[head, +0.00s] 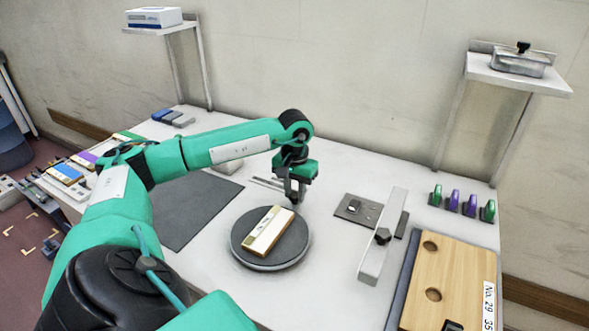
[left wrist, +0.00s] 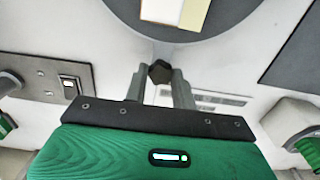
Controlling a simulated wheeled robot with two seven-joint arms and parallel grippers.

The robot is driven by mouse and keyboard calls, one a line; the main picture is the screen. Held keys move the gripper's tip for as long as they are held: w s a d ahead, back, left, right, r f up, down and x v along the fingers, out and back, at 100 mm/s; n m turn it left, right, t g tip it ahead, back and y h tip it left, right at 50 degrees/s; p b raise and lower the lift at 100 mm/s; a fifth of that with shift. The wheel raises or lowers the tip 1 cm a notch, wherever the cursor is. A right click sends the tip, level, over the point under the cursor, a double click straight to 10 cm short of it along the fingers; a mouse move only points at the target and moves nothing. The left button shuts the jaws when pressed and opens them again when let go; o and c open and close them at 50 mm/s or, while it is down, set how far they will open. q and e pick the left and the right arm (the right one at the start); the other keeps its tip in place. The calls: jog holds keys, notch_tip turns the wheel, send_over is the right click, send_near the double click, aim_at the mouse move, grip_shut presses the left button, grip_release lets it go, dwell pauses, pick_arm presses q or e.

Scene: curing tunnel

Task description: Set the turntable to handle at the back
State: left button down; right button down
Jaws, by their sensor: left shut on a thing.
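The turntable (head: 246,228) is a round dark grey disc with a light rim on the white table. A cream and wood-coloured labelled block (head: 270,232) lies on it, slanted. The turntable (left wrist: 228,14) also shows at the top of the left wrist view, with a pale arm running out to a dark knob handle (left wrist: 160,71). My left gripper (head: 293,199) points down at the turntable's back edge, slightly right of centre. In the left wrist view its fingers (left wrist: 160,82) are shut on the handle. In the head view the gripper hides the handle. My right gripper is out of view.
A dark mat (head: 190,210) lies left.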

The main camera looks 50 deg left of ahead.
pick_arm(q)
jog(key=c, duration=1.1)
grip_release()
jog(key=shift+c, duration=0.2)
jog(key=shift+r, duration=0.15)
jog(key=shift+r, duration=0.35)
notch_tip(320, 180, up, 13)
jog(key=shift+b, duration=0.35)
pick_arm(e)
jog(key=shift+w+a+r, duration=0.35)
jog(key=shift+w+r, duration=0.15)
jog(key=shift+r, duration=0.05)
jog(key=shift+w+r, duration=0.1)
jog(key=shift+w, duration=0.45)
pick_arm(q)
jog(key=shift+r, duration=0.1)
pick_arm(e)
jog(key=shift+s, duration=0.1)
